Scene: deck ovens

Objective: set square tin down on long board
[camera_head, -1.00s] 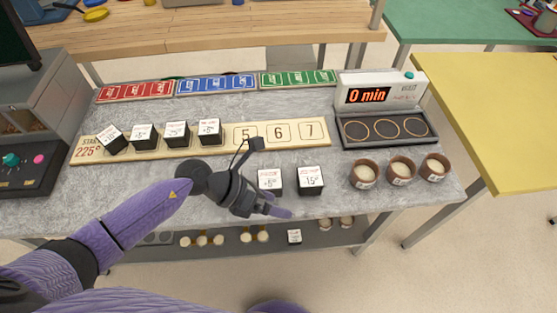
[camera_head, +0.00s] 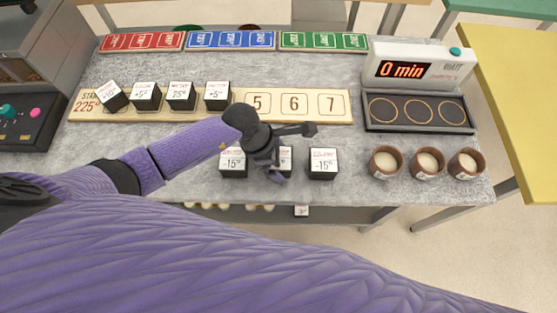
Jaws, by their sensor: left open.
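The long board (camera_head: 342,107) is a pale wooden strip across the table, marked 225° at its left end. Numbered places 5, 6 and 7 are bare. In front of the board stand three more tins: a left one marked -15 (camera_head: 233,162), a middle one (camera_head: 287,159) partly hidden by my gripper, and a right one marked -15 (camera_head: 323,163). My left gripper (camera_head: 293,155) is open around or above the middle tin, contact unclear.
Red (camera_head: 142,41), blue (camera_head: 231,39) and green (camera_head: 323,41) card strips lie at the back. A display reading 0 min (camera_head: 418,66) stands behind a dark three-ring tray (camera_head: 419,127). Three brown cups (camera_head: 386,161) stand at the front right. An oven (camera_head: 42,62) stands at left.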

